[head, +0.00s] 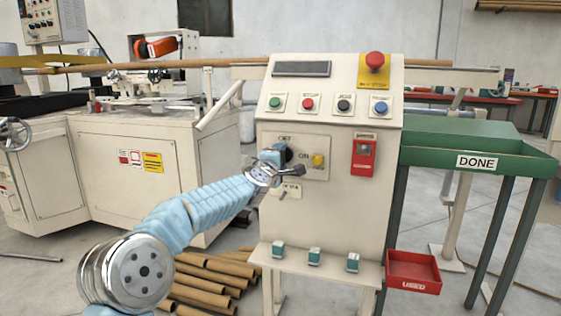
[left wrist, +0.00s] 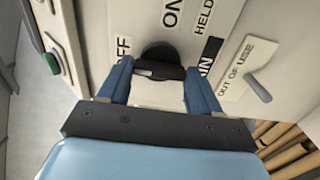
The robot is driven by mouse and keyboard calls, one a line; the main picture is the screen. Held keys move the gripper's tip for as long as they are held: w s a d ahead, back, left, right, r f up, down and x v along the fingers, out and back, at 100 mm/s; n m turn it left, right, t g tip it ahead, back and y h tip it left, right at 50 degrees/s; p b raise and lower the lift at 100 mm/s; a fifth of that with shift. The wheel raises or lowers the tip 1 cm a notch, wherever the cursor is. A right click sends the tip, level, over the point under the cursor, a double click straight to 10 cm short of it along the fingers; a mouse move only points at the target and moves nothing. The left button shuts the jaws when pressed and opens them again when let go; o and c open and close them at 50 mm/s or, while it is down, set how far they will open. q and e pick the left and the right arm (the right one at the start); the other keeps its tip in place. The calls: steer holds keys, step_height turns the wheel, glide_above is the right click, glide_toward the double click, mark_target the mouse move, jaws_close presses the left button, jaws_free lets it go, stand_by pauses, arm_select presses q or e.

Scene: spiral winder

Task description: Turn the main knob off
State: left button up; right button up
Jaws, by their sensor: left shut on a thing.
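The main knob (left wrist: 160,54) is a black round dial with a raised bar grip on the cream control panel (head: 335,215). In the left wrist view the bar lies across the picture between my two blue fingers. My left gripper (left wrist: 158,76) is shut on the bar; it also shows in the head view (head: 275,158), at the panel's left side. Labels around the knob read "ON", "HELD" and part of "OFF"; another is partly covered by a finger. My right gripper is not in view.
A yellow knob (head: 318,160) and a small lever by an "OUT OF USE" label (left wrist: 247,70) are close by. Several coloured buttons and a red emergency stop (head: 375,61) are above. A green "DONE" tray (head: 480,147) stands right; cardboard tubes (head: 205,282) lie below.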

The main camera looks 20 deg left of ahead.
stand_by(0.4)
arm_select(q)
steer(key=o, duration=1.1)
steer(key=shift+c, duration=0.2)
steer(key=s+b, duration=0.3)
steer(key=s, duration=1)
steer(key=shift+s+a+b, duration=0.25)
steer(key=shift+s+b, duration=0.15)
